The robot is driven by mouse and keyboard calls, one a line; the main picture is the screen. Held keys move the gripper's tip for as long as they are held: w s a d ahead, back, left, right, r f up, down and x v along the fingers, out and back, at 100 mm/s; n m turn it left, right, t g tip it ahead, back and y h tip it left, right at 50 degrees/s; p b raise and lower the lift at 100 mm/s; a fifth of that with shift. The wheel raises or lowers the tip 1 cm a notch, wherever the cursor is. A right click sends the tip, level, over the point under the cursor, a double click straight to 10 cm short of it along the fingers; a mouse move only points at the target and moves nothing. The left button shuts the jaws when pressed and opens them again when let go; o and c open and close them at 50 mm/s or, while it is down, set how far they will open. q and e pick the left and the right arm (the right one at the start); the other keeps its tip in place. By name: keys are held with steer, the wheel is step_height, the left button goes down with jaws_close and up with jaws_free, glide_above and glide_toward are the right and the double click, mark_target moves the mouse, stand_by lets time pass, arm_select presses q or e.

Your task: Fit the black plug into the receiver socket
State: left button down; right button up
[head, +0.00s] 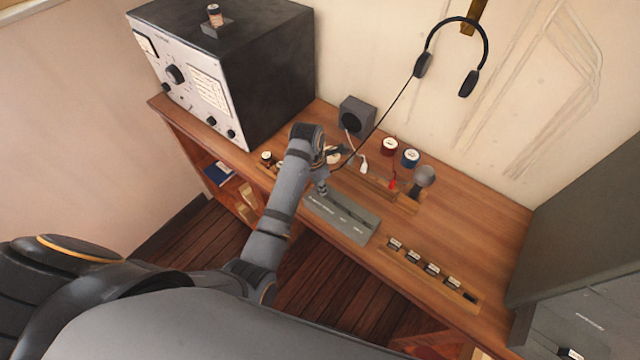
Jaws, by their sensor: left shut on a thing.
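My left gripper (322,188) points down over the far left end of a grey panel (345,218) on the wooden desk. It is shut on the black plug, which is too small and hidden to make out. A thin black cable (392,106) runs from the headphones (452,55) on the wall down to this gripper. The receiver (205,88) is a large black box with a pale front of knobs and dials at the left end of the desk. I cannot tell which opening is its socket. My right gripper is not in view.
A small speaker (355,114), a red spool (389,147), a blue spool (410,158), and a grey microphone (424,176) stand behind the gripper. White and red plugs are near them. A switch strip (428,268) lies at right. The desk's right part (490,225) is clear.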

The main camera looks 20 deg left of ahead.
arm_select(q)
steer(key=shift+f, duration=0.4)
stand_by(1.5)
steer(key=c, duration=1.2)
jaws_free()
steer(key=shift+r, duration=0.45)
steer(key=r, duration=0.6)
steer(key=shift+s+a+r, duration=0.3)
steer(key=shift+s+a, duration=0.05)
steer(key=shift+a, duration=0.05)
